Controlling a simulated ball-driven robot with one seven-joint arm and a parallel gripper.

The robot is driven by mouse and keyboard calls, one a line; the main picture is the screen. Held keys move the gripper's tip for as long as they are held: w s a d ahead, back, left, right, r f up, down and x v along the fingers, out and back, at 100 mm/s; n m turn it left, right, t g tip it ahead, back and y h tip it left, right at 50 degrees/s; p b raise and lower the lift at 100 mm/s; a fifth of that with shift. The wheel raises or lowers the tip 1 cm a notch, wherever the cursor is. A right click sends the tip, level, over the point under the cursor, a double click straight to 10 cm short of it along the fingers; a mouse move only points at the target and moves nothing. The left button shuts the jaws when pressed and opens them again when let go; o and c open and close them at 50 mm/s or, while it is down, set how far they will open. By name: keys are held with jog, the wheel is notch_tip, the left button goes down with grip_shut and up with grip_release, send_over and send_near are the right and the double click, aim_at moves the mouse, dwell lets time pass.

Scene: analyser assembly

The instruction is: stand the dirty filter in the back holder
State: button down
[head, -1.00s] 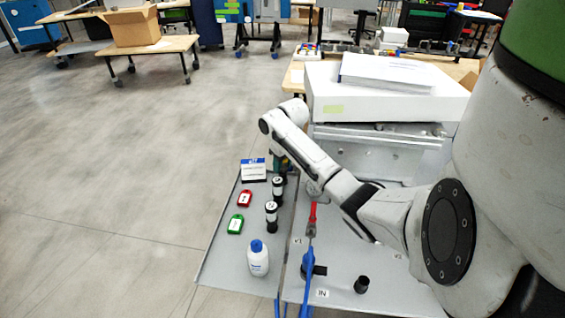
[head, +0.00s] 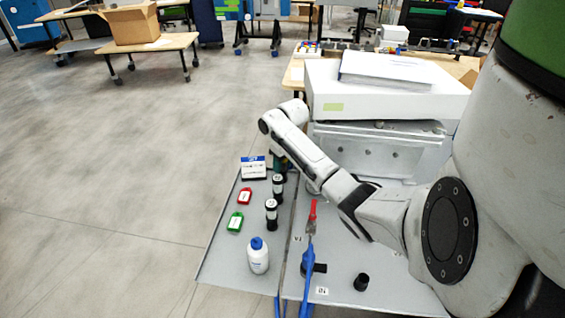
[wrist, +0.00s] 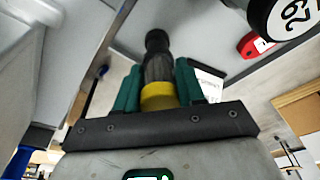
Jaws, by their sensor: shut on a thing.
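In the wrist view a dark cylinder with a yellow band (wrist: 158,97), seemingly the dirty filter, sits between the green fingers of my gripper (wrist: 158,84). My gripper is shut on it. A narrower black piece (wrist: 157,41) shows at its far end; I cannot tell whether it is part of the filter or a holder beneath. In the head view my gripper (head: 282,161) is at the far end of the grey panel, mostly hidden by my arm, and the filter cannot be made out there. I cannot identify the back holder with certainty.
Two black canisters with white labels (head: 271,213) stand close to my gripper. A red tag (head: 244,196), a green tag (head: 235,221), a card (head: 253,169) and a white bottle (head: 258,257) are on the panel's left. A black cup (head: 361,283) and red-handled tool (head: 312,212) are nearer.

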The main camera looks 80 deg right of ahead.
dwell(0.3)
jog(key=c, duration=0.6)
grip_release()
jog(key=shift+r, duration=0.1)
notch_tip(320, 180, up, 10)
jog(key=s+a, duration=0.1)
jog(key=shift+s+r, duration=0.25)
jog(key=shift+s, duration=0.1)
